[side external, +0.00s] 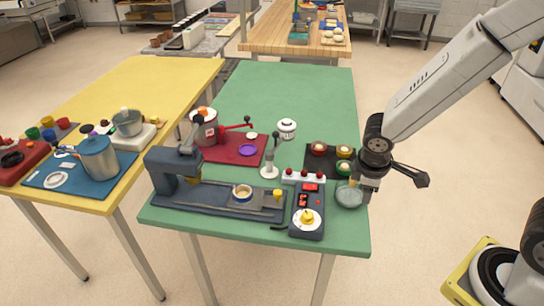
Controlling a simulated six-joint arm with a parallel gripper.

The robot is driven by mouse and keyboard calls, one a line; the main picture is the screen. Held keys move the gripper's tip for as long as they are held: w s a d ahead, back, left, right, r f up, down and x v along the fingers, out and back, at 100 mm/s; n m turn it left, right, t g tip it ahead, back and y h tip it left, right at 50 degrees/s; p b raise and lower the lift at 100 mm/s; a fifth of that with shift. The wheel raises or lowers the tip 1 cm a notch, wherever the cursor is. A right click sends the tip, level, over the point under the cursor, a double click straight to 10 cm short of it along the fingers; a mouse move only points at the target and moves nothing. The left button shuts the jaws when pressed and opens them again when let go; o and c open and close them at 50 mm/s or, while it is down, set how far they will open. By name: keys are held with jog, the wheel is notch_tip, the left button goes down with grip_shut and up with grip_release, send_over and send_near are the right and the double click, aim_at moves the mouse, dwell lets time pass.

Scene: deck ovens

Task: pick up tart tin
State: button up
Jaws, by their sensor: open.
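A small round tin with a pale filling (242,192), likely the tart tin, sits on the dark base of a press-like machine (175,172) at the front of the green table. My gripper (366,194) is at the table's right edge, well to the right of the tin. It points down, open, beside a glass bowl (348,196); I cannot tell whether it touches the bowl. No tin shows between its fingers, which are small and partly hidden in this view.
A red mat with a pot (204,130) lies behind. The green table's far half (300,90) is clear.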

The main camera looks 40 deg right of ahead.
jog(key=w+a+f+n+t+h, duration=0.1)
jog(key=w+n, duration=0.2)
jog(key=n, duration=0.1)
jog(key=w+a+f+n+t+h, duration=0.1)
jog(key=w+f+n+t+h, duration=0.1)
jog(key=w+n, duration=0.2)
jog(key=w+a+f+n+t+h, duration=0.1)
jog(key=w+a+f+n+h, duration=0.1)
jog(key=w+n, duration=0.2)
jog(key=shift+w+f+n, duration=0.2)
jog(key=shift+n, duration=0.3)
jog(key=w+a+f+n+t, duration=0.3)
jog(key=w+a+n+t, duration=0.2)
jog(key=a+n, duration=0.1)
jog(key=n+t+y, duration=0.3)
jog(key=n, duration=0.1)
send_near(250, 189)
jog(key=shift+d+r, duration=0.25)
jog(key=shift+d, duration=0.45)
jog(key=shift+w+a+f+n, duration=0.15)
jog(key=shift+a+n, duration=0.15)
jog(key=shift+a, duration=0.25)
jog(key=shift+x, duration=1.3)
jog(key=shift+w+f, duration=0.1)
jog(key=shift+x, duration=2.5)
